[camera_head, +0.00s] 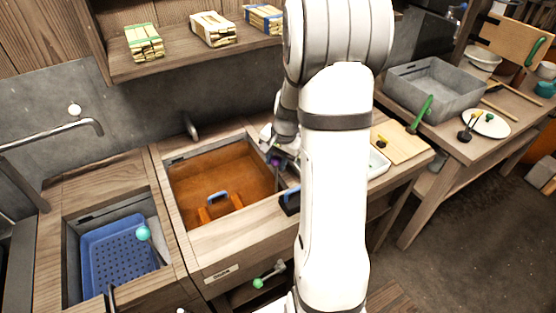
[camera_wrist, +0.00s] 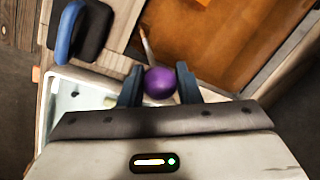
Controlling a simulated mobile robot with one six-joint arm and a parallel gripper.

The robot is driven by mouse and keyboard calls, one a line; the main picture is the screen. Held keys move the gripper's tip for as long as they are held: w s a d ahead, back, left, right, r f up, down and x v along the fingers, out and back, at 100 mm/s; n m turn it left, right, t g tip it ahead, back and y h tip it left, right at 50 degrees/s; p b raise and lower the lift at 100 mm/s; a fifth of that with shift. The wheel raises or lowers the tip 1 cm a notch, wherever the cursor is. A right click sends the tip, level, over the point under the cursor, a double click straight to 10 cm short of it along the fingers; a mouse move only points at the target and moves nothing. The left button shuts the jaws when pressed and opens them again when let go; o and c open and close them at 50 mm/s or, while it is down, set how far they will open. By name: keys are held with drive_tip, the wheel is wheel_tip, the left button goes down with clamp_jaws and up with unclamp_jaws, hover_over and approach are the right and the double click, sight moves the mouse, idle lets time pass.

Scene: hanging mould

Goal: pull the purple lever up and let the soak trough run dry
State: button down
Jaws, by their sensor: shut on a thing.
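The purple lever's round knob (camera_wrist: 159,82) sits between the two fingers of my gripper (camera_wrist: 158,86) in the wrist view. My gripper is shut on it. In the head view the purple knob (camera_head: 275,161) shows small at the right edge of the soak trough, and my arm hides most of my gripper there. The soak trough (camera_head: 178,190) is a wooden-framed basin filled with orange-brown liquid. The lever's lower end is hard to make out.
A blue perforated basket (camera_head: 112,232) lies in the left basin, with a turquoise-knobbed lever (camera_head: 143,233) beside it. A green-knobbed lever (camera_head: 258,282) is on the trough's front. A black block with a blue handle (camera_wrist: 80,32) and a white tray (camera_wrist: 75,95) stand close to my gripper.

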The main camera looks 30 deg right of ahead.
wheel_tip(320, 180, up, 4)
drive_tip(key=shift+r+p, duration=0.1)
drive_tip(key=shift+p, duration=0.9)
drive_tip(key=shift+w, duration=0.15)
drive_tip(key=c, duration=1.5)
unclamp_jaws()
drive_tip(key=shift+o, duration=2)
wheel_tip(320, 180, up, 8)
drive_tip(key=s, duration=0.1)
drive_tip(key=shift+s+d+f+b, duration=0.2)
drive_tip(key=shift+s+d+b, duration=0.05)
drive_tip(key=shift+d+b, duration=0.2)
